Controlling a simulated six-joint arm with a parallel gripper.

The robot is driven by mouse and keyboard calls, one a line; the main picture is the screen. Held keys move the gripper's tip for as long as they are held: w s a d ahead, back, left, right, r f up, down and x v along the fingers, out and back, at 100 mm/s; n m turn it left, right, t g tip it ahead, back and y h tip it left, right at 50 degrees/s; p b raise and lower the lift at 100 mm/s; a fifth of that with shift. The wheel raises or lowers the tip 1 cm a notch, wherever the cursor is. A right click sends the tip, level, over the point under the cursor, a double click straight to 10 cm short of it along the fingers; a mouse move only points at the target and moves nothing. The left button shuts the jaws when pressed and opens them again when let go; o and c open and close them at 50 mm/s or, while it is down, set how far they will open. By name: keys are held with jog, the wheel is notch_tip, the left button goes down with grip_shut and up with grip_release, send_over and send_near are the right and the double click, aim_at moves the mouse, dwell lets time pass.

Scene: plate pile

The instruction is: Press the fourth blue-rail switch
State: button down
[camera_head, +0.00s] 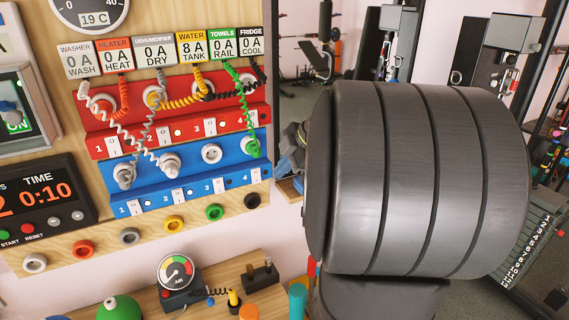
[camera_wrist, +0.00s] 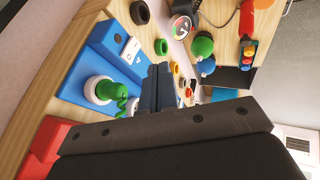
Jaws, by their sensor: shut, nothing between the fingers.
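The blue rail (camera_head: 150,195) is on a wooden panel, below a red rail, with switches numbered 1 to 4. Its fourth switch (camera_head: 258,178) is at the right end, below the socket with the green plug (camera_head: 253,148). In the wrist view the end of the blue rail (camera_wrist: 103,50) shows at upper left, with the white fourth switch (camera_wrist: 132,47) and the green-corded plug (camera_wrist: 102,90). My gripper (camera_wrist: 160,70) is shut and empty, to the right of the switch in that view. I cannot tell its distance from the switch. In the head view my large dark arm link covers the right side.
The red rail (camera_head: 120,145) carries plugs and several coiled cords. Coloured rings (camera_head: 214,213) sit below the blue rail. A gauge (camera_head: 176,272) and a green dome (camera_head: 119,308) stand on the wooden bench below. A timer (camera_head: 42,205) is at left.

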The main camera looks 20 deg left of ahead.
aim_at(255, 179)
jog(key=a+f, duration=0.1)
jog(key=a, duration=0.1)
jog(key=w+a+f, duration=0.1)
jog(key=f, duration=0.1)
jog(key=w+a+f, duration=0.1)
jog(key=a+f, duration=0.1)
jog(key=shift+w+a+f, duration=0.25)
jog(key=shift+a, duration=0.1)
jog(key=shift+w+a, duration=0.3)
jog(key=shift+w, duration=0.05)
jog(key=shift+w+a+f, duration=0.15)
jog(key=shift+w+a, duration=0.05)
jog(key=shift+r, duration=0.9)
